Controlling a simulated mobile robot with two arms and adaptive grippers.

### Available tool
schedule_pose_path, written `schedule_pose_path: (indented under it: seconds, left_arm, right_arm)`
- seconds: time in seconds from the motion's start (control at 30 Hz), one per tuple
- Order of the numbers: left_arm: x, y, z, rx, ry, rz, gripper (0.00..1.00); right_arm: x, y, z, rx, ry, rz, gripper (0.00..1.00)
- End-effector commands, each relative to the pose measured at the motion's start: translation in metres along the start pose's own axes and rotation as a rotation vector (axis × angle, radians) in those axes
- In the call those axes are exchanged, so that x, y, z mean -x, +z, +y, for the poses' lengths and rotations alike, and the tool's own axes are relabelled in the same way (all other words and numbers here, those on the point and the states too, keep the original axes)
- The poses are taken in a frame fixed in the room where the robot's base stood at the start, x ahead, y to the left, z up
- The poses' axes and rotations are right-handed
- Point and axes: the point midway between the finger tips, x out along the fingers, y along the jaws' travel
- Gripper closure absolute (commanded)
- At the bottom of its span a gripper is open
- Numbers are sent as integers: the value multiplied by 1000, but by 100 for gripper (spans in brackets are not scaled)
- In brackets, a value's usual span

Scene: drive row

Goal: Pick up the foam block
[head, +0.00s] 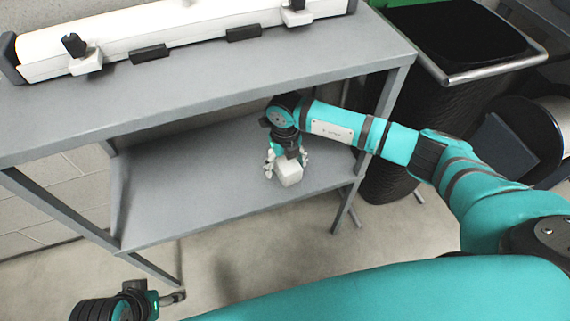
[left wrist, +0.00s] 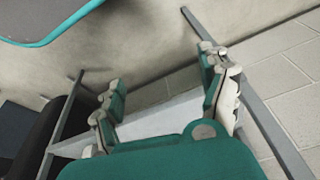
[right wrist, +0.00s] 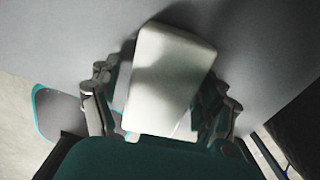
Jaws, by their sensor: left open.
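The foam block (head: 288,174) is a pale, boxy piece on the grey lower shelf (head: 190,200) of the bench, near its right part. My right gripper (head: 287,162) is pointed down over it, with a finger at either side. In the right wrist view the block (right wrist: 168,75) lies between the fingers of my right gripper (right wrist: 165,95) and reaches close to the palm. The fingers are very near its sides; whether they press on it I cannot tell. My left gripper (left wrist: 160,82) is open and empty, away from the block; in the head view it is low at the left.
The bench top (head: 210,80) lies above the shelf and carries a long white roll (head: 130,35). Bench legs stand at the shelf's corners. A dark bin (head: 400,140) with a metal rim is right of the bench. The shelf left of the block is clear.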

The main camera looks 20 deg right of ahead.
Motion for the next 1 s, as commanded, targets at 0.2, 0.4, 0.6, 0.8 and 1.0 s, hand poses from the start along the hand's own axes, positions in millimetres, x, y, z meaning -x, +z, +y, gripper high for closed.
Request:
schedule_pose_path:
  seconds: [0.2, 0.4, 0.6, 0.8, 1.0]
  left_arm:
    - [0, 0, 0, 0, 0, 0, 22]
    - [0, 0, 0, 0, 0, 0, 22]
    - [0, 0, 0, 0, 0, 0, 22]
    - [4, -2, 0, 0, 0, 0, 22]
    - [-9, -2, 1, 0, 3, -12, 22]
  right_arm:
    - [0, 0, 0, 0, 0, 0, 53]
    - [0, 0, 0, 0, 0, 0, 71]
    - [2, 0, 0, 0, 0, 0, 71]
    - [15, 1, -1, 0, -1, -2, 71]
    - [38, -6, -2, 1, -3, 3, 71]
